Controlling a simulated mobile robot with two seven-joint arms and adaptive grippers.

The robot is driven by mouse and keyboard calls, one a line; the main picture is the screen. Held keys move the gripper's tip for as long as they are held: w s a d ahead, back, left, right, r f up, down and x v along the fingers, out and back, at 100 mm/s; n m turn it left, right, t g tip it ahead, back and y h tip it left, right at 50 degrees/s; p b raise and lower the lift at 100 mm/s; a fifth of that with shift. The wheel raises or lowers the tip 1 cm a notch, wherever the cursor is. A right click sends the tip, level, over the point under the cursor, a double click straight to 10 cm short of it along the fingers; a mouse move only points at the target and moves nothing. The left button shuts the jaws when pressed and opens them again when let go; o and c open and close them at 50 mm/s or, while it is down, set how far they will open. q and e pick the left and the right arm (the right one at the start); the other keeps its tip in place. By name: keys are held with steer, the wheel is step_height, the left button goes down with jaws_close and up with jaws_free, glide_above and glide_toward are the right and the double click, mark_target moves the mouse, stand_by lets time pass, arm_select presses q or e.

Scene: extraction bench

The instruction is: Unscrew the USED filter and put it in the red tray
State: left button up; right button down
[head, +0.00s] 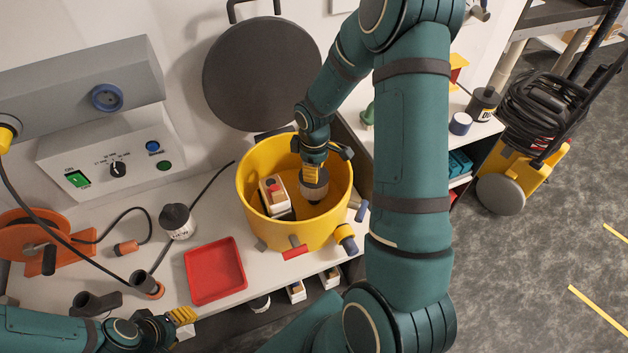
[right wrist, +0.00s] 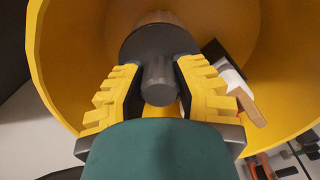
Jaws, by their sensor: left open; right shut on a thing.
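Inside the yellow drum (head: 262,222), a filter (head: 314,187) with a dark grey top and a brownish body sits low down; no label on it is readable. My right gripper (head: 313,172) reaches down into the drum and is shut on the filter's grey knob. In the right wrist view the yellow fingers (right wrist: 157,88) stand either side of that knob (right wrist: 158,80), over the filter's dark round top (right wrist: 135,45). The red tray (head: 215,271) is empty on the bench, left of the drum. My left gripper (head: 170,325) is open and empty at the bench's front edge.
A white canister with a dark lid (head: 178,222) stands left of the drum. A boxed unit (head: 274,196) is inside the drum beside the filter. The round grey lid (head: 262,73) leans behind. An orange reel (head: 40,240) and hoses lie left. The drum's rim surrounds my right gripper.

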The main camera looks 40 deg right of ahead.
steer(key=n+p, duration=0.3)
steer(key=n, duration=0.3)
steer(key=shift+s+r, duration=0.1)
steer(key=shift+r, duration=0.05)
steer(key=shift+n, duration=1.1)
steer(key=c, duration=0.5)
jaws_free()
steer(key=shift+f, duration=0.2)
